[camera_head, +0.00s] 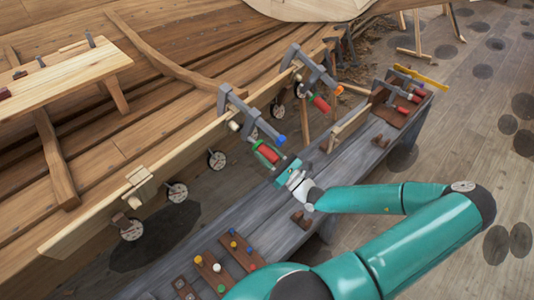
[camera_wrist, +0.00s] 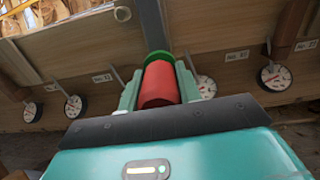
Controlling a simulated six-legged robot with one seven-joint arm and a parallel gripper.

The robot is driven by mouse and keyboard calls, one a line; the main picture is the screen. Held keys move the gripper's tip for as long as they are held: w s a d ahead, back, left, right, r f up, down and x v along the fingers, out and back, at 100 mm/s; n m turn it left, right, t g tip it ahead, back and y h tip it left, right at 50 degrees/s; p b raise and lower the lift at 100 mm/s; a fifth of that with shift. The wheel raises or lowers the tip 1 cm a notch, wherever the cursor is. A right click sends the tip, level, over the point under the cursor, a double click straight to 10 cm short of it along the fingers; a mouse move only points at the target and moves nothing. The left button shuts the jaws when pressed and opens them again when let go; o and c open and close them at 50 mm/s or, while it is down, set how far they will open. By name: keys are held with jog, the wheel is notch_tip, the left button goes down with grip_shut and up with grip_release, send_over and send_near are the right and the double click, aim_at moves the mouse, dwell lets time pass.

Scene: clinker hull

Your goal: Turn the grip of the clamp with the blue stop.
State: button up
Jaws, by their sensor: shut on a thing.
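The clamp with the blue stop (camera_head: 280,140) sits on the hull's plank edge in the middle of the head view. Its grey bar (camera_head: 238,103) runs down to the right, with the blue stop at its end. Its red grip (camera_head: 268,154) hangs below the bar. My gripper (camera_head: 268,156) reaches it from the lower right and is shut on it. In the wrist view the red grip (camera_wrist: 159,86), with a green collar at its far end, stands between the fingers of my gripper (camera_wrist: 159,82). Part of the grip is hidden by my gripper.
A second clamp (camera_head: 316,67) with an orange stop and red grip stands farther along the plank. Round dials (camera_head: 217,160) hang along the hull. A grey bench (camera_head: 262,211) with pegs and small fittings runs below. Wooden floor is open at right.

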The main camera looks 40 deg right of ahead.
jog(key=n, duration=0.7)
jog(key=shift+n+y, duration=0.3)
jog(key=shift+n, duration=0.1)
jog(key=n, duration=0.6)
jog(key=shift+n+g, duration=0.3)
jog(key=n, duration=1.3)
jog(key=shift+n, duration=0.4)
jog(key=o, duration=1)
jog(key=v, duration=1.3)
jog(key=shift+s, duration=0.45)
jog(key=shift+d+r, duration=0.1)
